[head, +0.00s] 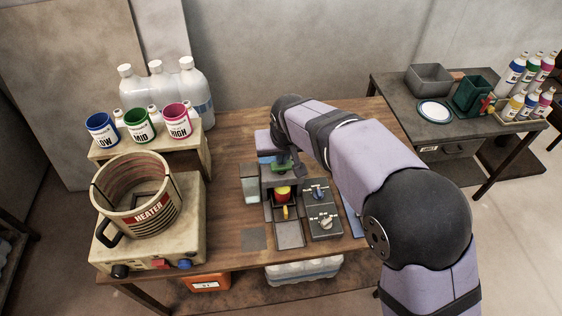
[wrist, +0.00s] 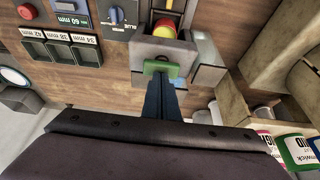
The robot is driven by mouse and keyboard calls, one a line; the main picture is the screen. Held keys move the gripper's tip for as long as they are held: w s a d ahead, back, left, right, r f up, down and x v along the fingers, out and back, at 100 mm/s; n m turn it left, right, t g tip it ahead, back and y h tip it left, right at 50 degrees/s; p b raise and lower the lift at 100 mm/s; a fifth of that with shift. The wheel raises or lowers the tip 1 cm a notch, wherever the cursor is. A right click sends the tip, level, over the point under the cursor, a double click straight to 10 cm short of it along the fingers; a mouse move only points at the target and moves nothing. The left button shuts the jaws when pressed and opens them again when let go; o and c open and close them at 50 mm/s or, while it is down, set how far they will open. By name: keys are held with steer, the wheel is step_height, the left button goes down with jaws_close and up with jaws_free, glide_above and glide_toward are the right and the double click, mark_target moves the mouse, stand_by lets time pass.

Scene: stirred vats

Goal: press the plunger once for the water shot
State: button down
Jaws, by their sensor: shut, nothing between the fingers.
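A small grey machine (head: 267,181) stands on the wooden table, with a green plunger top (head: 283,168) above a red and yellow part (head: 283,192). In the wrist view the green plunger top (wrist: 160,68) lies right at the tips of my gripper (wrist: 163,82), whose two fingers are together with nothing between them. I cannot tell whether the fingertips touch it or hover just over it. In the head view my gripper (head: 299,166) is beside and above the green top, partly hidden by my arm. The red and yellow part (wrist: 164,30) also shows in the wrist view.
A clear container (head: 250,188) stands left of the machine, and a control panel with knobs (head: 322,205) right of it. A heater vat (head: 138,205) is at the left, with LOW, MID and HIGH cups (head: 140,125) behind. A side table (head: 450,125) holds bottles and bins.

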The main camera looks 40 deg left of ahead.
step_height(320, 180, up, 8)
steer(key=p, duration=0.6)
steer(key=shift+r, duration=0.25)
stand_by(0.7)
steer(key=s+d+f+n+g+h, duration=0.1)
steer(key=s+d+f+h, duration=0.1)
steer(key=s+d+f, duration=0.5)
steer(key=s+d+f+n+g+h, duration=0.1)
steer(key=s+d+f+g, duration=0.2)
steer(key=d, duration=0.5)
steer(key=s+d+m+h, duration=0.1)
steer(key=s+d+m, duration=0.15)
steer(key=d, duration=0.95)
steer(key=s+d+m, duration=0.2)
steer(key=d+m, duration=0.1)
steer(key=d, duration=0.8)
steer(key=w+d+r+m, duration=0.1)
steer(key=d+m, duration=0.1)
steer(key=d, duration=0.2)
steer(key=w+d+r+m, duration=0.2)
steer(key=d+m, duration=0.1)
steer(key=d, duration=0.2)
steer(key=shift+w+d+r+t+y, duration=0.25)
steer(key=shift+w+r+t+y, duration=0.05)
steer(key=shift+t+y, duration=0.1)
steer(key=shift+m, duration=0.25)
